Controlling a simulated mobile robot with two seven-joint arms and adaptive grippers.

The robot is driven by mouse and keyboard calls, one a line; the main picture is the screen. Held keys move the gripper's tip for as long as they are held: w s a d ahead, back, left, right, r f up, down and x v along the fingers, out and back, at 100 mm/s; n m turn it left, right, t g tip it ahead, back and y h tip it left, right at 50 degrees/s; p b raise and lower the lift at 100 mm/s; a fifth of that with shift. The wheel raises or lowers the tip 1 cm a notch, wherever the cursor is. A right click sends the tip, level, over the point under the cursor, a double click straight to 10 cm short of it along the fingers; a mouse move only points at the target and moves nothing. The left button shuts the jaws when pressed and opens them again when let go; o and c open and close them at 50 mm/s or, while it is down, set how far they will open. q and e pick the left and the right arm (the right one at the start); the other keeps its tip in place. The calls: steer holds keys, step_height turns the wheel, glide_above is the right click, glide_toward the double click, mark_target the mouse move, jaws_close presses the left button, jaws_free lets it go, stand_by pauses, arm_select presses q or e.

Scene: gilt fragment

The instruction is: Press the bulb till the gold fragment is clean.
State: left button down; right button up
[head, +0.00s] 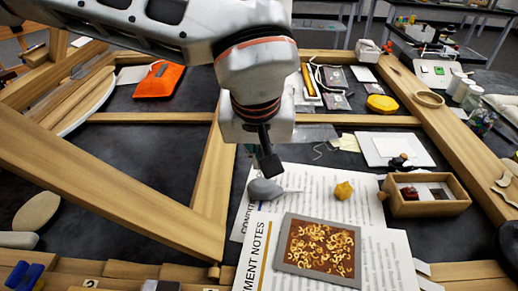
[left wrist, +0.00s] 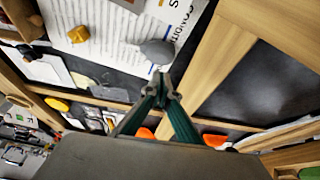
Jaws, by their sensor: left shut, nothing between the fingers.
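The grey bulb (head: 265,189) lies on printed paper in the head view, its thin nozzle pointing right. The gold fragment (head: 344,190) is a small yellow lump on the same paper, to the right of the nozzle tip. My left gripper (head: 268,166) is shut and empty, pointing down just above and behind the bulb; I cannot tell if it touches. In the left wrist view, the shut fingertips (left wrist: 161,84) are close to the bulb (left wrist: 157,51), with the gold fragment (left wrist: 78,35) farther off. How clean the fragment is cannot be made out. My right gripper is not seen.
A grey-edged tray (head: 281,246) of gilt curls lies on the notes in front. A wooden box (head: 428,208) with dark compartments stands to the right. Wooden frame bars (head: 212,180) lie left of the bulb. A white pad (head: 395,150) lies behind the box.

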mark_target(262, 183)
arm_select(q)
steer(key=x, duration=0.6)
steer(key=shift+s+f+b, duration=0.2)
steer(key=shift+s+b, duration=0.05)
steer(key=shift+b, duration=0.1)
steer(key=shift+w+d+f, duration=0.1)
steer(key=shift+f, duration=0.6)
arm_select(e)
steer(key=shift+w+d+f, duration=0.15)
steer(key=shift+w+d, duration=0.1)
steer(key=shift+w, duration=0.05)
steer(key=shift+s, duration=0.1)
